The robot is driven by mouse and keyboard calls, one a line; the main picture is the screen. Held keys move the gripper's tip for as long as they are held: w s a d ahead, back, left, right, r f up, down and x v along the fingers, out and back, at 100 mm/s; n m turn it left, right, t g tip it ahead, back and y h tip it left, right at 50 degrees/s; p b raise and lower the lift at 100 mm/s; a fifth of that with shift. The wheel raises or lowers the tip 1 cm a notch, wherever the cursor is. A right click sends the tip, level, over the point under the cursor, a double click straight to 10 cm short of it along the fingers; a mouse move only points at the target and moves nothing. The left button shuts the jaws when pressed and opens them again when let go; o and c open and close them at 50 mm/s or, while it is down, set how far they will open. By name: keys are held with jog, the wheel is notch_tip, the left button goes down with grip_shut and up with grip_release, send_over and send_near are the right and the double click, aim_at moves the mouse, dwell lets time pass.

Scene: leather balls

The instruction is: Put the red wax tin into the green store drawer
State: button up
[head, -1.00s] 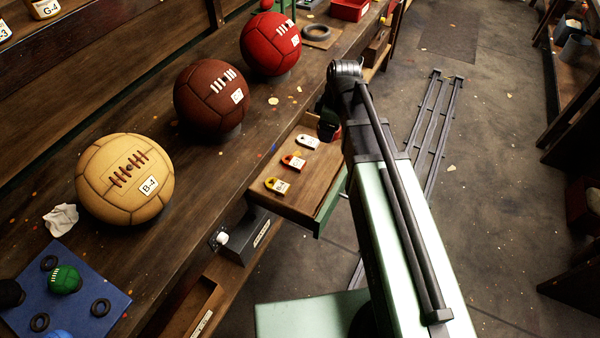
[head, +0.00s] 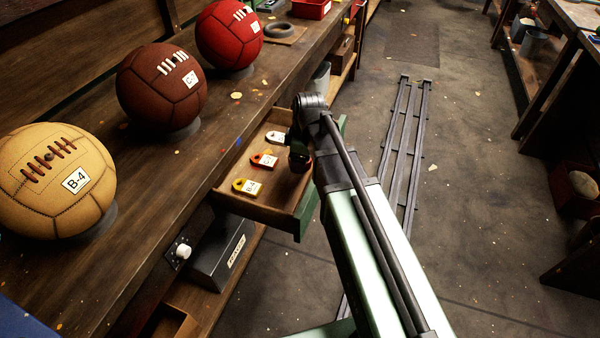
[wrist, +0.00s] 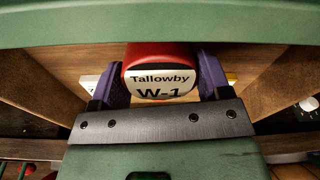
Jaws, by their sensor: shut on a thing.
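The red wax tin (wrist: 160,54) shows in the wrist view with a white label reading "Tallowby W-1". My gripper (wrist: 162,80) is shut on it, with a purple finger at each side. In the head view my gripper (head: 300,155) is over the right part of the open drawer (head: 262,206), near its green front; the tin is mostly hidden there. The green drawer front (wrist: 160,28) crosses the top of the wrist view, with wooden drawer walls on both sides. I cannot tell whether the tin touches the drawer floor.
A tan ball (head: 50,185), brown ball (head: 160,90) and red ball (head: 228,35) stand on the bench. A grey box (head: 222,255) sits below.

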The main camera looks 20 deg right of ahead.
notch_tip(320, 180, down, 4)
jog(key=shift+r+b, duration=0.1)
jog(key=shift+b, duration=1.15)
jog(key=shift+r+p, duration=0.25)
jog(key=shift+p, duration=0.05)
jog(key=shift+f+b, duration=0.25)
jog(key=shift+b, duration=0.05)
jog(key=o, duration=1)
jog(key=shift+r, duration=0.1)
jog(key=r+p, duration=0.4)
jog(key=d+r+p, duration=0.1)
jog(key=r+p, duration=0.7)
jog(key=shift+s+d+r+p, duration=0.15)
jog(key=shift+s+r+p, duration=0.15)
jog(key=shift+p, duration=0.1)
jog(key=shift+f, duration=0.15)
